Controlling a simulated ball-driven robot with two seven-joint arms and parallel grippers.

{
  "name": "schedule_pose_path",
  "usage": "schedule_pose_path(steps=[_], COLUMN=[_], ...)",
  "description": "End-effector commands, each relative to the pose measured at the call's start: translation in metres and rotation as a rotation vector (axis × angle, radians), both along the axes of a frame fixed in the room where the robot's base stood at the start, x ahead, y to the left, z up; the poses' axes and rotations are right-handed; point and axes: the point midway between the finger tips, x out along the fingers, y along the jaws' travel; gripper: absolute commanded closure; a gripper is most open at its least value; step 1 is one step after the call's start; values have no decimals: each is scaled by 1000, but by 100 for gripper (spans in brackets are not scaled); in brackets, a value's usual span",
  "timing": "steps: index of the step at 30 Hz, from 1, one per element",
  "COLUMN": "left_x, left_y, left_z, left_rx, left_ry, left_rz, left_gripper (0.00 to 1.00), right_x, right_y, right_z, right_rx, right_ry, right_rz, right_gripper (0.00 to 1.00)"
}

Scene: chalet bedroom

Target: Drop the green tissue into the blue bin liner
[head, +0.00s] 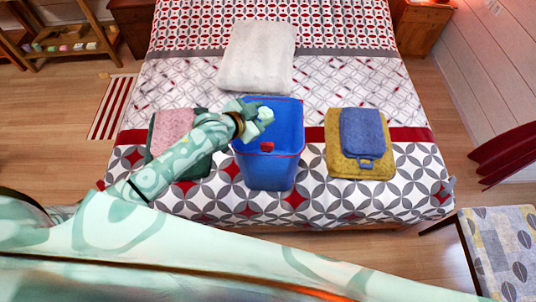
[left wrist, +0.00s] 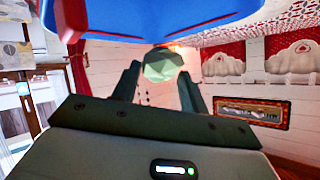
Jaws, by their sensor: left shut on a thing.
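The blue bin liner (head: 268,172), an open blue container with red edging, stands on the front part of the bed. My left gripper (head: 258,116) is over its opening, near the left side. It is shut on the green tissue (head: 265,114), a small pale green crumpled ball. In the left wrist view the tissue (left wrist: 163,66) sits between the two dark fingertips, and the blue container (left wrist: 120,18) fills the upper part. From the head view I cannot tell how high the tissue is above the rim. My right gripper is not in view.
The patterned bed (head: 310,200) carries a pink folded cloth (head: 172,128) on a dark green one at left, and a blue folded towel (head: 362,130) on a mustard one (head: 345,165) at right. A white pillow (head: 256,55) lies behind. A patterned seat (head: 500,250) stands at lower right.

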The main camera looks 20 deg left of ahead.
Motion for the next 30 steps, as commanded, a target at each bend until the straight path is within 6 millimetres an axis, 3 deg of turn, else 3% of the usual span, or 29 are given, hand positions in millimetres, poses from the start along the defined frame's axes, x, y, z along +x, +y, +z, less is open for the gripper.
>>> schedule_pose_path(steps=[5, 6, 8, 20, 30], left_x=[0, 0, 0, -8, -76], left_y=[0, 0, 0, 5, 36], left_z=[2, 2, 2, 7, 48], left_rx=[-1, -1, -1, 1, 3], left_ry=[-1, -1, -1, 0, 2], left_rz=[0, 0, 0, 1, -1], left_gripper=[77, 45, 31, 31, 31], right_x=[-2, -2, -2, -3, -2], right_y=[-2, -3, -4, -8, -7], right_z=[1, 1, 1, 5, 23], right_rx=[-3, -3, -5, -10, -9], right_ry=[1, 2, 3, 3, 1], right_rz=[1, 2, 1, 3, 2], right_gripper=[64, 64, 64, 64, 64])
